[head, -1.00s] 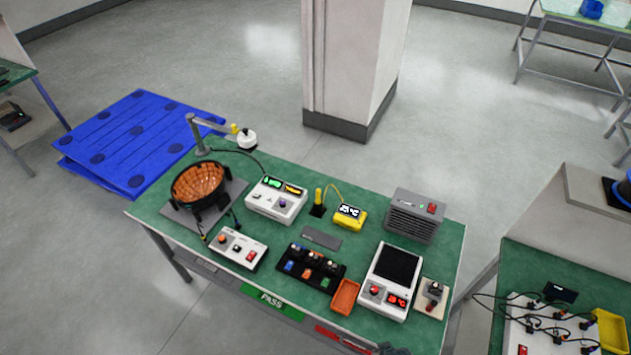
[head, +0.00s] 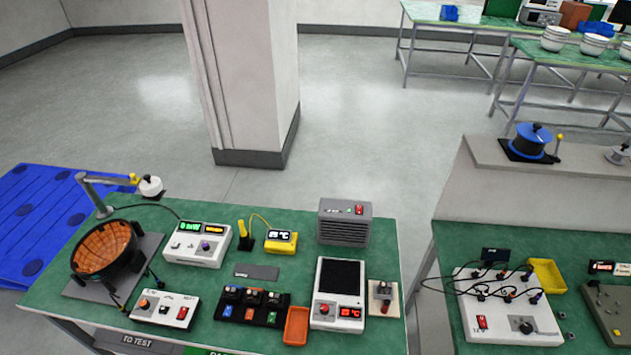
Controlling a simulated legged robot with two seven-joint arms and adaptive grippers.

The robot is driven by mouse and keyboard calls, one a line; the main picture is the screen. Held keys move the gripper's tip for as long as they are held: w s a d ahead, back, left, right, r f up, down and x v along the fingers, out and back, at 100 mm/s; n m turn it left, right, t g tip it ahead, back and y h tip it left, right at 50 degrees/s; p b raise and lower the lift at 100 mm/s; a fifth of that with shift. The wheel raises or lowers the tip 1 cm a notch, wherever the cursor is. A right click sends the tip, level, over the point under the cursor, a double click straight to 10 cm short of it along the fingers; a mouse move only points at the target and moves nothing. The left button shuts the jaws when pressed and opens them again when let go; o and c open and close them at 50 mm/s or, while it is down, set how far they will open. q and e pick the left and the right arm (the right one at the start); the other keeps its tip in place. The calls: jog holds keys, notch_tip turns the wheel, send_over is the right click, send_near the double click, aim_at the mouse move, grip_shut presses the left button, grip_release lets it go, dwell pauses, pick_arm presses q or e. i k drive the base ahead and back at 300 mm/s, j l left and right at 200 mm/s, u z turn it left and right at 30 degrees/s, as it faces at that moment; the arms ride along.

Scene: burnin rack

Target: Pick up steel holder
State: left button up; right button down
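I cannot tell for sure which item is the steel holder. A yellow-handled tool (head: 242,234) stands in a small dark holder beside a yellow meter (head: 281,241) on the green table (head: 150,215). A small fixture with a metal part (head: 383,290) sits on a beige plate at the table's right end. A grey metal post with an arm (head: 98,195) stands at the back left corner. Neither of my grippers shows in the head view.
The table also bears a copper-coloured bowl (head: 106,248), a black tray of small parts (head: 252,306), an orange tray (head: 296,325), a white hot plate (head: 338,293) and a grey heater box (head: 344,222). A second bench (head: 445,245) stands to the right across a narrow gap. A pillar (head: 245,80) rises behind.

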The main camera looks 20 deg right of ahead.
aim_at(385, 298)
jog(key=k+z, duration=0.1)
jog(key=z, duration=1.3)
